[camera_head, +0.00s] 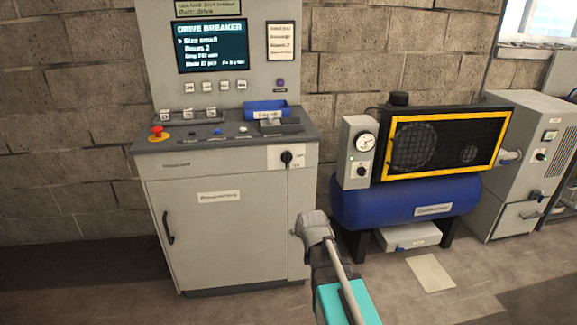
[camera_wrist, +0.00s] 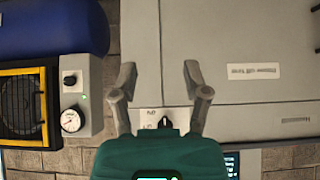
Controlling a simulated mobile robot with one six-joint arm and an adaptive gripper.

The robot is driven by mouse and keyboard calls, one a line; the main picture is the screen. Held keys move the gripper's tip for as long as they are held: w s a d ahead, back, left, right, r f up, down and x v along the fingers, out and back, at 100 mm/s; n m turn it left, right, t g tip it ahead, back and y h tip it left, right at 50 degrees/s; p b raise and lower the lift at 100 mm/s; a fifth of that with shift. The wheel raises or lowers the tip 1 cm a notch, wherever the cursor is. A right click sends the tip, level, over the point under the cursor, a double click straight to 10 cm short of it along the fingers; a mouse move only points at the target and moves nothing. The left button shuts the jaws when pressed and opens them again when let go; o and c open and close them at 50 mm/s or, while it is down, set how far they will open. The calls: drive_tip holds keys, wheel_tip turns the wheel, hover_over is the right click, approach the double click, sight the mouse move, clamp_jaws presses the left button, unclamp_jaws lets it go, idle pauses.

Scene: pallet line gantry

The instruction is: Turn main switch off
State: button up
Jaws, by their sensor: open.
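The main switch is most likely the black rotary knob (camera_head: 286,157) on a white plate at the upper right of the grey cabinet's front (camera_head: 225,230). The marks on its plate are too small to read. In the wrist view, which is turned upside down, the white plate (camera_wrist: 151,116) and the dark knob (camera_wrist: 165,122) show just past my gripper's body, which partly hides them. My gripper (camera_wrist: 158,76) is open and empty, its two grey fingers apart in front of the cabinet. The fingers are not on the knob.
A blue compressor (camera_head: 410,200) with a gauge box (camera_head: 357,152) stands close at the right. The floor before the cabinet is clear.

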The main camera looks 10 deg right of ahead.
drive_tip(key=w+r+t+b, duration=0.1)
drive_tip(key=w+t+b, duration=0.45)
drive_tip(key=w, duration=0.35)
drive_tip(key=t+b, duration=0.6)
drive_tip(key=t, duration=0.3)
approach(288, 158)
drive_tip(key=shift+v, duration=1.3)
drive_tip(key=shift+d+r, duration=0.1)
drive_tip(key=shift+r, duration=0.05)
drive_tip(key=p+x, duration=0.5)
drive_tip(key=x, duration=0.8)
drive_tip(key=shift+w, duration=0.35)
clamp_jaws()
